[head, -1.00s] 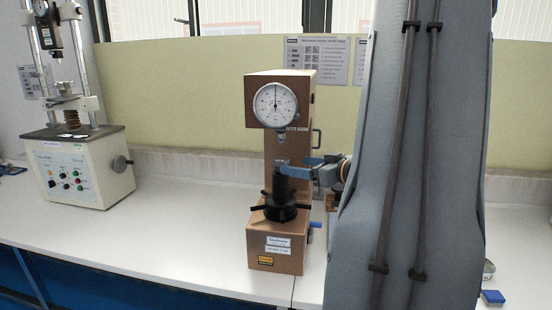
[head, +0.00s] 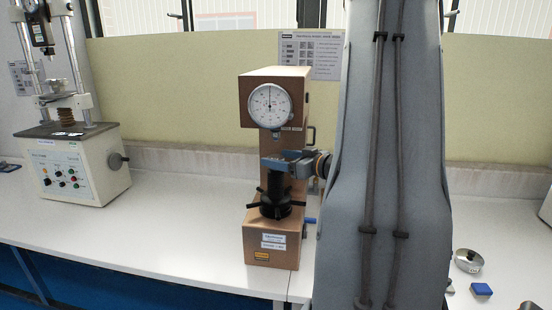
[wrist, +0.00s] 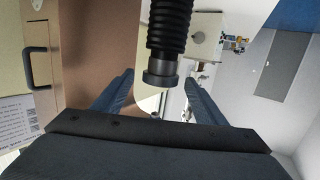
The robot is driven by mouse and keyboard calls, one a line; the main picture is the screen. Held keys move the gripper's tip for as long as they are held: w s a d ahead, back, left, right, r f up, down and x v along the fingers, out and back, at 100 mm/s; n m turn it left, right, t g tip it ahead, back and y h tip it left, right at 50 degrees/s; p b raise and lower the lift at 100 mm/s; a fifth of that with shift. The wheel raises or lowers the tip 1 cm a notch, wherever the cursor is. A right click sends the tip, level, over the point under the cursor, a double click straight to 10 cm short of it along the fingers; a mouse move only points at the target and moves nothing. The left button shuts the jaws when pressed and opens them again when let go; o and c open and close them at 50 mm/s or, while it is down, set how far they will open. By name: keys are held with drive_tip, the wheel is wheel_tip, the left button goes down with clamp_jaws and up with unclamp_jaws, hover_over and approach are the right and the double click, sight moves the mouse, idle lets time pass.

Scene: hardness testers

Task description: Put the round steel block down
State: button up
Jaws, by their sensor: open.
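The brown hardness tester (head: 260,238) stands on the bench, with a dial above and a dark screw column below. My gripper (head: 270,163) is at the column's top, under the dial. In the wrist view my open gripper (wrist: 158,82) has one finger on each side of the column's dark round end (wrist: 160,78), with gaps visible. I cannot tell whether that end is the bare anvil or includes the round steel block. No block is gripped. A round, shiny metal piece (head: 468,260) lies on the bench at the right; I cannot tell whether it is the task's block.
A blue block (head: 481,289) lies near the round piece, with another round object (head: 531,307) at the bottom edge. A white testing machine (head: 75,175) stands at the left. The bench (head: 165,220) between both machines is clear. My arm hides the bench right of the tester.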

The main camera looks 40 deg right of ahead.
drive_tip(key=c, duration=1.5)
drive_tip(key=shift+o, duration=0.2)
drive_tip(key=shift+r, duration=0.2)
